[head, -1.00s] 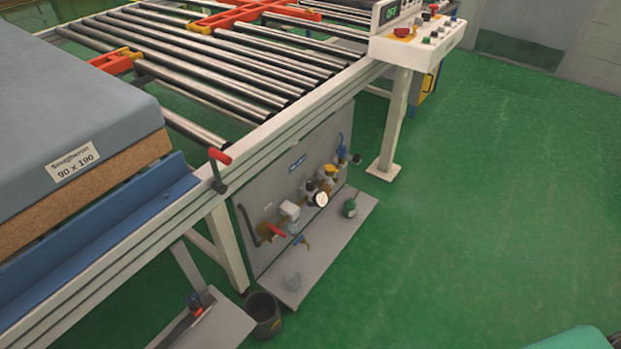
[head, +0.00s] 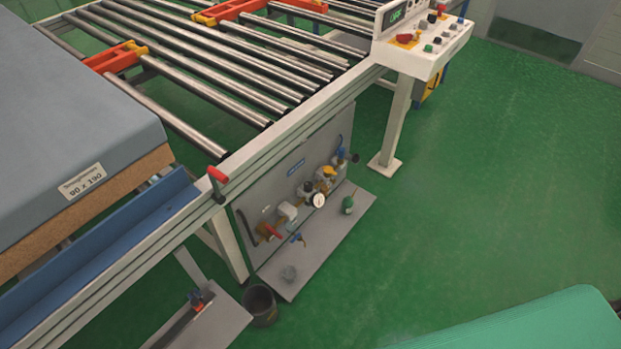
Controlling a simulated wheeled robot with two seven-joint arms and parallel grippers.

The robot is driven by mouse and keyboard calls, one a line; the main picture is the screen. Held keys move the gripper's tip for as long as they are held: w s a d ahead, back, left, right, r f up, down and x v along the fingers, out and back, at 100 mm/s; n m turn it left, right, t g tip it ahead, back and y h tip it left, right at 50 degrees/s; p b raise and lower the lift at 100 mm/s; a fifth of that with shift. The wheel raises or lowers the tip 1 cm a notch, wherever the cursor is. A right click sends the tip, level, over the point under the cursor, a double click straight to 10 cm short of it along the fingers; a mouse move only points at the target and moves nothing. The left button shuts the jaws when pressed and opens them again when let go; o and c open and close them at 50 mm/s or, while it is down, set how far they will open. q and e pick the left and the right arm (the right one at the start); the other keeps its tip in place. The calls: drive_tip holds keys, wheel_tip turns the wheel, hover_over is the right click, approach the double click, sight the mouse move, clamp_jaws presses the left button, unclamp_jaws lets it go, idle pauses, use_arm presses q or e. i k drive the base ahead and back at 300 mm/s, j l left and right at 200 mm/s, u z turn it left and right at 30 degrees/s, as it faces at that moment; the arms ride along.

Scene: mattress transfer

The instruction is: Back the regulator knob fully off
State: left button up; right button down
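The regulator is part of a row of air fittings on a grey panel under the roller conveyor in the head view. A round white gauge (head: 319,200) sits on its front, and a dark knob (head: 307,187) shows just above and left of the gauge. A yellow fitting (head: 326,173) and a blue fitting (head: 341,154) are to the right. A white block (head: 288,211) and a red lever (head: 273,231) are to the left. The knob's setting and the gauge reading are too small to tell. Neither of my grippers is in view.
A white leg (head: 394,125) stands to the right. Green floor (head: 480,200) is clear at right.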

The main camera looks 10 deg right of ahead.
sight(308, 186)
drive_tip(key=i+l, duration=0.15)
drive_tip(key=l, duration=0.2)
drive_tip(key=i+l+u, duration=0.15)
drive_tip(key=l, duration=0.15)
drive_tip(key=i+l, duration=0.15)
drive_tip(key=l, duration=0.2)
drive_tip(key=i+l+u, duration=0.15)
drive_tip(key=l, duration=0.2)
drive_tip(key=i+l, duration=0.1)
drive_tip(key=l, duration=0.25)
drive_tip(key=i+l+u, duration=0.15)
drive_tip(key=l, duration=0.2)
